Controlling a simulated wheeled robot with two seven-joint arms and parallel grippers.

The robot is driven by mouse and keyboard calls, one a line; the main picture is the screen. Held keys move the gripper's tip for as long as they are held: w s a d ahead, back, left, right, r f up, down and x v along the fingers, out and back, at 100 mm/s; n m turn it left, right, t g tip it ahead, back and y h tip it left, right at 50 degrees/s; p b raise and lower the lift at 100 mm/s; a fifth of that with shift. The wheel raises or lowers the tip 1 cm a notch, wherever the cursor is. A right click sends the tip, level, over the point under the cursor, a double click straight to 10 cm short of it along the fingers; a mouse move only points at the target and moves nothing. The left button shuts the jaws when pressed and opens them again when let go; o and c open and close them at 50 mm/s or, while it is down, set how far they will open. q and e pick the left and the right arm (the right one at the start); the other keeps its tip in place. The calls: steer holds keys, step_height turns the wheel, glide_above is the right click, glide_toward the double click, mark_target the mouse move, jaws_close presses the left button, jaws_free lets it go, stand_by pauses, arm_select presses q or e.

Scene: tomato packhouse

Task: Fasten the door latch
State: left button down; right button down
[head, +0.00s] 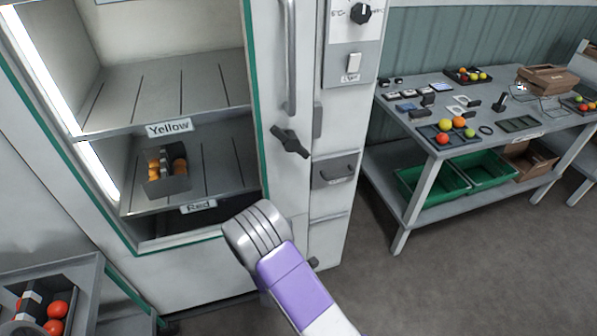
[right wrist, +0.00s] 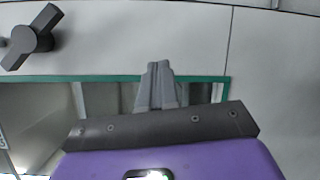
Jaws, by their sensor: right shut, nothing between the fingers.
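The dark door latch (head: 289,141) is on the white cabinet front, below a long vertical grey handle (head: 290,55). Its lever sits at a slant. The right wrist view also shows the latch (right wrist: 32,38), at the upper left. My right arm reaches up from the bottom of the head view, below the latch; its fingers are hidden there. In the right wrist view my right gripper (right wrist: 157,70) is shut and empty, apart from the latch and to its right. My left gripper is not in view.
The green-edged cabinet opening shows shelves labelled Yellow (head: 169,128) and Red (head: 199,206), with a small container of orange fruit (head: 167,180) inside. A tray with red tomatoes is at lower left. A workbench (head: 430,142) with trays and tools stands right; floor between is clear.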

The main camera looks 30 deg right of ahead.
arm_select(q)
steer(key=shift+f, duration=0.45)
arm_select(e)
step_height(320, 180, up, 9)
steer(key=n+t+h, duration=0.3)
steer(key=h, duration=0.1)
steer(key=shift+a+n, duration=0.3)
steer(key=shift+a, duration=0.05)
arm_select(q)
steer(key=shift+b, duration=0.3)
arm_select(e)
steer(key=shift+r, duration=0.1)
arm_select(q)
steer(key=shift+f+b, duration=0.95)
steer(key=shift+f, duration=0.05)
arm_select(e)
steer(key=s+d+r+x, duration=0.1)
steer(key=s+x, duration=0.1)
steer(key=x, duration=1)
steer(key=shift+w+d+r, duration=0.25)
steer(key=shift+d+r, duration=0.2)
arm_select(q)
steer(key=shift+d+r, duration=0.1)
